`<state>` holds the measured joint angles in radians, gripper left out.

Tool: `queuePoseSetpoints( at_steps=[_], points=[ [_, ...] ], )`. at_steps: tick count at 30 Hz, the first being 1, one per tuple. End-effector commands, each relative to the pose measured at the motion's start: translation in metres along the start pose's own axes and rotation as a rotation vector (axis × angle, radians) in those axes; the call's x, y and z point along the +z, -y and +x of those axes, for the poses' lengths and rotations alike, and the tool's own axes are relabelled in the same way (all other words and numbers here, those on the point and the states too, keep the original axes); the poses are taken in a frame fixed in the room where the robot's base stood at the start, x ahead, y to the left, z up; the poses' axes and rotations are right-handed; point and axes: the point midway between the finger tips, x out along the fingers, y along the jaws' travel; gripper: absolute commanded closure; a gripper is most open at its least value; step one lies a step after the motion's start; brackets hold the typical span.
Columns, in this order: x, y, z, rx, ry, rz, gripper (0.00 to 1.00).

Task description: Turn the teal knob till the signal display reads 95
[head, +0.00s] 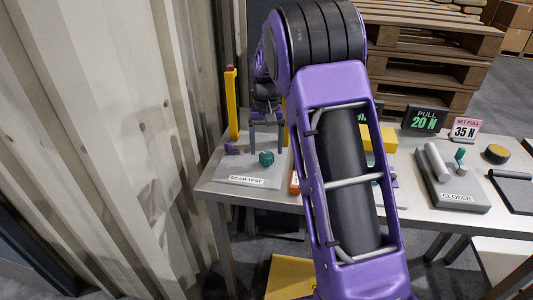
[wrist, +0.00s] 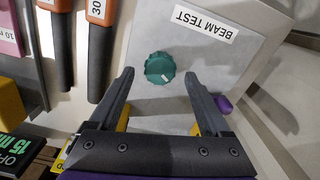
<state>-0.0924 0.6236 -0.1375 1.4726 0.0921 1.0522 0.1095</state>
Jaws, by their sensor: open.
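The teal knob (head: 266,158) sits on the grey plate labelled BEAM TEST (head: 240,176) at the left end of the table. In the wrist view the teal knob (wrist: 160,67) has a pale mark on its face and lies between and just beyond my finger tips. My gripper (head: 266,146) points down above the plate, behind the knob in the head view. In the wrist view my gripper (wrist: 159,76) is open and empty, with a finger to each side of the knob; contact does not show. No signal display reading can be made out.
A yellow post (head: 232,105) stands at the plate's back left, beside a small purple part (wrist: 224,104). Orange and grey handles (wrist: 98,45) lie close by. The CLOSER fixture (head: 455,190) and signs reading 20 N (head: 425,120) and 35 N (head: 465,130) stand further right.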

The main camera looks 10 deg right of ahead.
Motion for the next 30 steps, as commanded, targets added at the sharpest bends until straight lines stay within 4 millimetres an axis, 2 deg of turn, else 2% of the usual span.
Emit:
queuePoseSetpoints(
  at_steps=[1,6,15,27,29,30],
  points=[
    [0.000,0.000,0.008,0.000,0.002,0.000,0.19],
    [0.000,0.000,0.018,0.000,0.000,0.000,0.19],
    [0.000,0.000,0.020,-0.001,0.000,0.000,0.19],
    [0.000,0.000,0.020,-0.001,-0.001,0.000,0.91],
    [0.000,0.000,0.020,-0.001,-0.001,0.000,1.00],
    [0.000,0.000,0.020,-0.001,-0.001,0.000,1.00]
  ],
)
